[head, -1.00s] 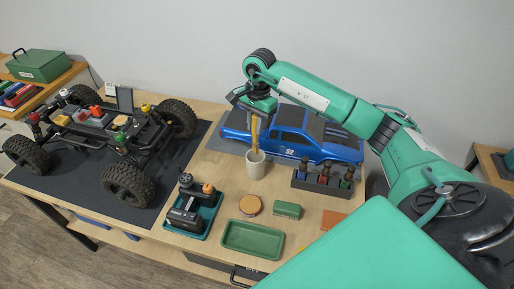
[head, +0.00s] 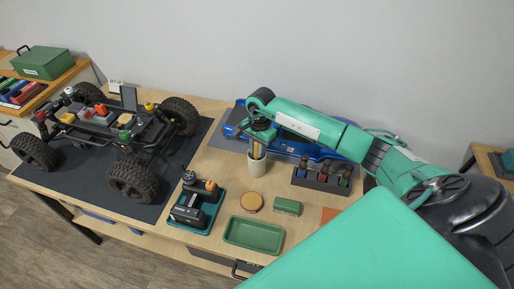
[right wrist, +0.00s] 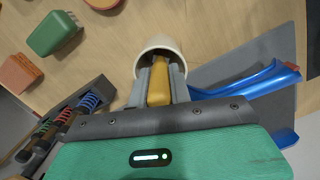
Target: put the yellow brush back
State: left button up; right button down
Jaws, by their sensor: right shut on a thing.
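The yellow brush (head: 256,151) is upright, with its lower end inside the mouth of the cream cup (head: 256,168) on the table. My right gripper (head: 259,143) is just above the cup and shut on the brush. In the right wrist view the brush's yellow handle (right wrist: 158,85) sits between the two grey fingers (right wrist: 158,92), and the cup (right wrist: 160,43) opens just beyond them. The brush's lower end is hidden in the cup. My left gripper is not in view.
A blue car body (head: 234,128) lies behind the cup. In front are a green tray (head: 253,235), an orange round tin (head: 251,202) and a green block (head: 287,207). The crawler chassis (head: 125,136) stands on a dark mat at left.

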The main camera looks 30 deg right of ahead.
jog(key=shift+f+b, duration=0.25)
jog(key=shift+b, duration=0.05)
jog(key=c, duration=1.6)
grip_release()
jog(key=shift+r, duration=0.1)
jog(key=shift+o, duration=0.2)
jog(key=shift+r+p, duration=0.15)
jog(key=shift+p, duration=0.15)
notch_tip(320, 180, up, 12)
jog(key=d+b, duration=0.1)
jog(key=b, duration=0.2)
jog(key=shift+w, duration=0.2)
